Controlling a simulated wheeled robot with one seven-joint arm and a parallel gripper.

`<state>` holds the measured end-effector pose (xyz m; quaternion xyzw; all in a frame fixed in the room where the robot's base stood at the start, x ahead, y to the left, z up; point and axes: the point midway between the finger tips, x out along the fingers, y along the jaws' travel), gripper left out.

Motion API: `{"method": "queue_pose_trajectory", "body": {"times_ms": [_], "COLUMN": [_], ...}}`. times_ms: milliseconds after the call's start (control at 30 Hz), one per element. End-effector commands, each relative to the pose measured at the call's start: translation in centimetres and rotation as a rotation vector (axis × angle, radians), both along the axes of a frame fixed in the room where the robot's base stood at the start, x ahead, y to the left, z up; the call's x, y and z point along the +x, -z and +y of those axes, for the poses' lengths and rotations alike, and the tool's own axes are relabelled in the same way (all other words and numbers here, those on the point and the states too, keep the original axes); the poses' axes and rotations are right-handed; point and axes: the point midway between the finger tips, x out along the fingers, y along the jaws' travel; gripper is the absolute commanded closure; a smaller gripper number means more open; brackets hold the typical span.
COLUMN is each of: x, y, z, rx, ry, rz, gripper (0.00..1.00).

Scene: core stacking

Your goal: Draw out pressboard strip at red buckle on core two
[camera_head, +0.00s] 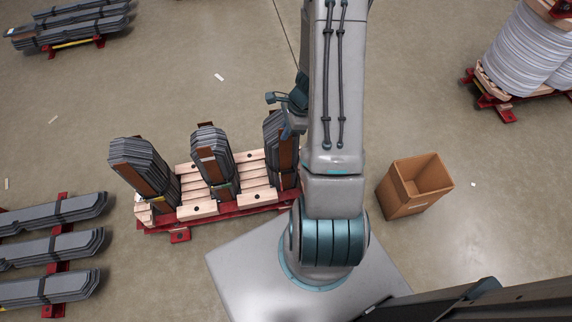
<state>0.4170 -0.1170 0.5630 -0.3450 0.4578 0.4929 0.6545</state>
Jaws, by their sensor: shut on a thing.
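Three upright grey laminated stacks stand in a row on a pallet with a red frame: a left one (139,165), a middle one (214,157) and a right one (276,132). Each has a brown pressboard face; the right stack's brown strip (286,154) lies just below my gripper. My gripper (289,122) is at the top of the right stack, beside my arm, and is shut on a pressboard strip. The grip itself is small and partly hidden. Small coloured bands show low on the stacks; I cannot make out the red buckle.
The pallet (198,209) has pale wooden beams. An open cardboard box (407,199) stands on the floor to the right. Flat grey stacks (50,245) lie at lower left, others (75,25) at upper left. A large coil (525,50) stands at upper right. Floor between is mostly clear.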

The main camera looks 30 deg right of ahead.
Motion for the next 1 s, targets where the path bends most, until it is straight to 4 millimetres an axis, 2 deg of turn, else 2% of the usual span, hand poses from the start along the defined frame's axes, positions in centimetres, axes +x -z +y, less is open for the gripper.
{"method": "queue_pose_trajectory", "body": {"times_ms": [1000], "x": [0.0], "y": [-4.3], "z": [0.0], "rx": [0.0], "ry": [0.0], "rz": [-0.001], "gripper": [1.0]}}
